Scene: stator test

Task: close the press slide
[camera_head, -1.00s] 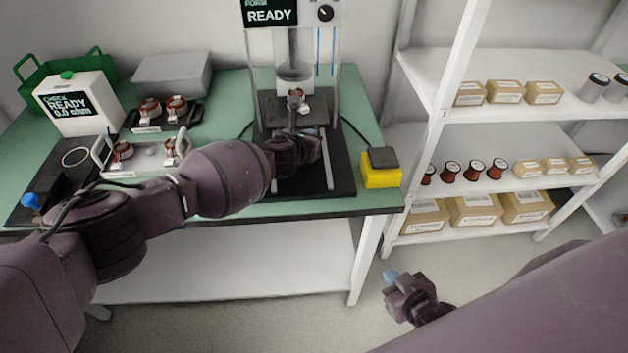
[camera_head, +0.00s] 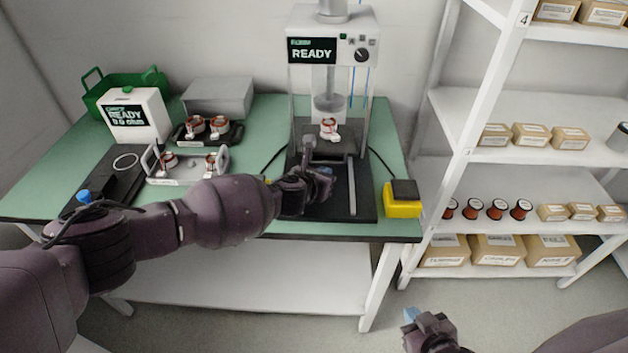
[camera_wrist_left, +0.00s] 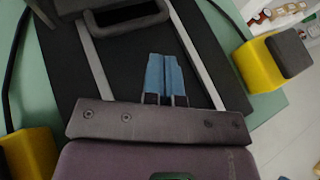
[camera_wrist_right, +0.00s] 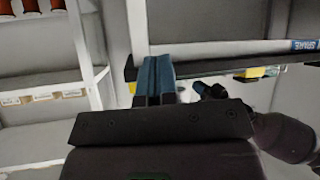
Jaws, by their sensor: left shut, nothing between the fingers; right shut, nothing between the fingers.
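The press (camera_head: 330,60) stands at the back of the green bench, its screen reading READY. A red and white stator (camera_head: 329,128) sits on the slide, which appears to be at the back, below the ram (camera_head: 329,103). Two pale rails (camera_head: 352,185) run bare toward the front of the black base. The slide's dark handle (camera_wrist_left: 125,18) shows at the top of the left wrist view. My left gripper (camera_wrist_left: 164,60) is shut and empty above the base between the rails, in front of the handle and apart from it. My right gripper (camera_head: 412,314) is shut and empty, low, off the bench.
A yellow and black box (camera_head: 403,200) stands right of the press base. A READY meter (camera_head: 137,115), a fixture with stators (camera_head: 187,165) and a green crate (camera_head: 125,85) are at left. Shelving (camera_head: 520,180) with spools and cartons stands at right. Floor before the shelves is open.

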